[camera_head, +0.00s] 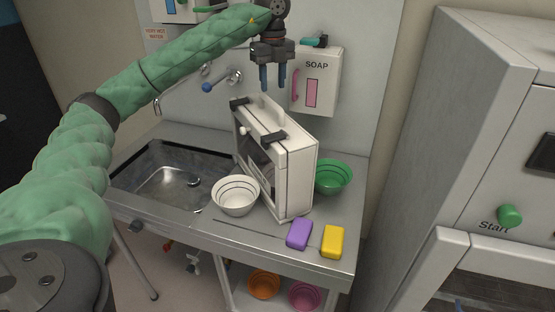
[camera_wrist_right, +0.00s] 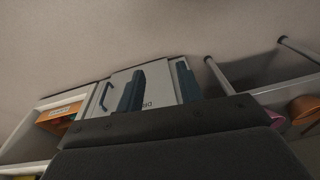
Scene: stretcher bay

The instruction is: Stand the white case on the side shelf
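The white case (camera_head: 300,175) stands upright on the metal worktop to the right of the sink. It has a dark front panel, black corner fittings and a pale handle (camera_head: 271,108) on top. My left gripper (camera_head: 273,86) points down above the case, its blue fingers apart and empty, a little above the handle. In the right wrist view my right gripper (camera_wrist_right: 160,86) has its two blue fingers apart, in front of a pale lettered box (camera_wrist_right: 118,82); nothing shows gripped. I cannot tell which surface is the side shelf.
A white bowl (camera_head: 236,195) stands left of the case and a green bowl (camera_head: 334,177) right of it. Purple (camera_head: 299,234) and yellow (camera_head: 333,242) blocks lie in front. A soap dispenser (camera_head: 317,82) hangs behind. Orange (camera_head: 264,284) and pink (camera_head: 305,296) bowls sit below.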

